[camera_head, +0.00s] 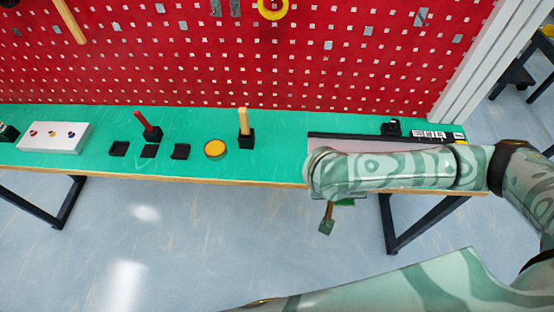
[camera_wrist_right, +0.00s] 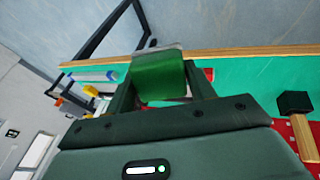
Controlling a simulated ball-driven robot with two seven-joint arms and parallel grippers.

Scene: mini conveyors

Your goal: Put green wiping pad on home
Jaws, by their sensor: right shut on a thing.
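The green wiping pad (camera_wrist_right: 160,75) is between the two fingers of my right gripper (camera_wrist_right: 162,88) in the right wrist view. My right gripper is shut on it. In the head view the right gripper (camera_head: 328,219) hangs just in front of the bench's front edge, below my forearm. A sliver of green (camera_head: 345,201) shows beside it there. My left gripper is not in view. Several flat black square holders (camera_head: 119,149) lie on the green bench top (camera_head: 72,161); I cannot tell which place is the home.
A red-handled tool (camera_head: 147,124) and a wooden-handled tool (camera_head: 244,122) stand upright in black holders. A yellow disc (camera_head: 215,148) and a white box (camera_head: 54,137) with coloured knobs are on the bench. My forearm partly hides the conveyor (camera_head: 372,138). A red pegboard (camera_head: 200,60) rises behind.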

